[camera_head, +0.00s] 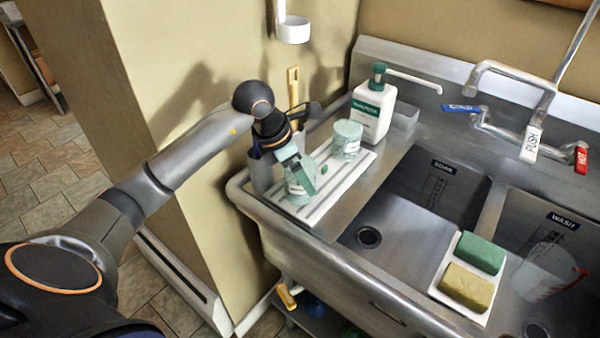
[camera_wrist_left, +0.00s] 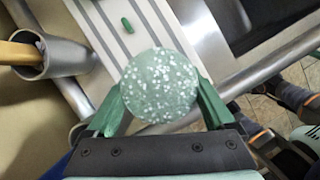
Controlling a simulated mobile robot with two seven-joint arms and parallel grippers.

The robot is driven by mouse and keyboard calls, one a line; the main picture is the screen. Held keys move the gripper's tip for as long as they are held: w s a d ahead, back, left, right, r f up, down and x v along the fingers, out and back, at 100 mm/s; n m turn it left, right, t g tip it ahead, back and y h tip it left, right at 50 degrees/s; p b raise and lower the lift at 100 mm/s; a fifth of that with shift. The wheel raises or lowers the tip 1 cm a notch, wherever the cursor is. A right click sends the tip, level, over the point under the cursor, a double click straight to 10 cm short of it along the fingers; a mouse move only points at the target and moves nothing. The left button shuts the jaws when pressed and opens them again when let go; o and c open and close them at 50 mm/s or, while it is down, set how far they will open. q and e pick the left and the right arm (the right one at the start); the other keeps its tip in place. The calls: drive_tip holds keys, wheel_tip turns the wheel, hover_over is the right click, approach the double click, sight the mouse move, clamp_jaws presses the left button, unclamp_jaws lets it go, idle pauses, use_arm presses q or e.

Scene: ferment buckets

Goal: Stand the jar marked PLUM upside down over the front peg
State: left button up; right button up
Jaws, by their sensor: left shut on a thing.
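My left gripper (camera_head: 300,180) is shut on a green speckled jar (camera_head: 297,186) with a pale label at the front end of the white ribbed rack (camera_head: 350,182). In the left wrist view the jar's round, closed speckled end (camera_wrist_left: 160,85) faces the camera between the green fingers (camera_wrist_left: 162,100); the jar looks upside down. Its label is too small to read, and its lower rim is hidden. A bare green peg (camera_head: 324,169) shows beside it, also in the wrist view (camera_wrist_left: 127,25). A second speckled jar (camera_head: 347,138) stands farther back on the rack.
A soap bottle (camera_head: 373,108) stands behind the rack. A grey holder (camera_wrist_left: 60,58) with a wooden handle (camera_wrist_left: 20,53) is close to the gripper. The sink basin is right of the rack; a tray (camera_head: 444,288) with two sponges sits on its divider.

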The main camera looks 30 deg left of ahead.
use_arm(q)
drive_tip(key=shift+f+b, duration=0.4)
drive_tip(key=shift+b, duration=0.1)
idle(0.4)
drive_tip(key=o, duration=1.3)
drive_tip(key=shift+c, duration=0.2)
drive_tip(key=shift+r, duration=0.15)
drive_tip(key=shift+p+v, duration=0.55)
drive_tip(key=shift+v, duration=0.3)
drive_tip(key=shift+s+a+r, duration=0.1)
drive_tip(key=shift+s, duration=0.05)
drive_tip(key=shift+p+v, duration=0.55)
drive_tip(key=shift+v, duration=0.3)
drive_tip(key=shift+r, duration=0.2)
drive_tip(key=shift+p+v, duration=0.45)
drive_tip(key=shift+v, duration=0.35)
